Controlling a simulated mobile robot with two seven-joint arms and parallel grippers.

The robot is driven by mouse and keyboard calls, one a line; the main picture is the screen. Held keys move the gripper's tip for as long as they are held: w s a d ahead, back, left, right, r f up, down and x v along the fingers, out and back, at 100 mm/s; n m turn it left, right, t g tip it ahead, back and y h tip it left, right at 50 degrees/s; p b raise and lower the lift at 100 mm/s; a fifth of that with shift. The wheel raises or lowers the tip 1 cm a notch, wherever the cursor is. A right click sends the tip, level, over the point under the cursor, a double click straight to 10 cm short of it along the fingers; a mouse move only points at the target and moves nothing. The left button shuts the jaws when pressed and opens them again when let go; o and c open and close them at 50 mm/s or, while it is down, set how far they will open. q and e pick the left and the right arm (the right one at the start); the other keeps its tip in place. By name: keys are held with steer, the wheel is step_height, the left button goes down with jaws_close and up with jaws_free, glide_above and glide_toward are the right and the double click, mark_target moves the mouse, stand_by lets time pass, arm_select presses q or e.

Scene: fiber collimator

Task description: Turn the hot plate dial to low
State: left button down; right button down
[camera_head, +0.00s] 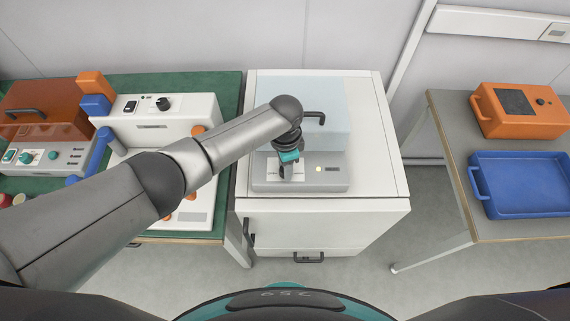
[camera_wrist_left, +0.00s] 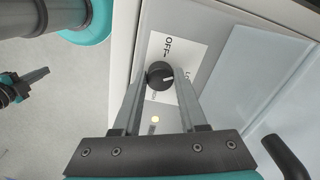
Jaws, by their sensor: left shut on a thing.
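The hot plate unit (camera_head: 262,184) is a pale grey box with a light-blue cover (camera_head: 325,105) on the white cabinet. Its dial (camera_wrist_left: 159,74) is a round black knob with a white pointer mark, on a white label (camera_wrist_left: 166,45). "OFF" reads above the knob in the left wrist view; a word starting "LO" is partly hidden by a finger. The pointer faces right in that view, towards that word. My left gripper (camera_head: 285,172) reaches down to the front panel, its two fingers shut on the dial's sides. What looks like my right gripper (camera_wrist_left: 24,84) hangs at the left edge.
A yellow lamp (camera_head: 319,169) glows on the panel beside the dial. The cover has a black handle (camera_head: 315,117). A green bench (camera_head: 228,105) with equipment stands left. A grey table (camera_head: 452,107) with an orange device (camera_head: 490,124) and blue tray (camera_head: 520,207) stands right.

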arm_select(q)
steer(key=m, duration=0.5)
steer(key=shift+m, duration=0.4)
stand_by(0.4)
steer(key=shift+c, duration=2.2)
jaws_free()
steer(key=shift+r, duration=0.15)
step_height(320, 180, up, 15)
steer(key=p, duration=0.2)
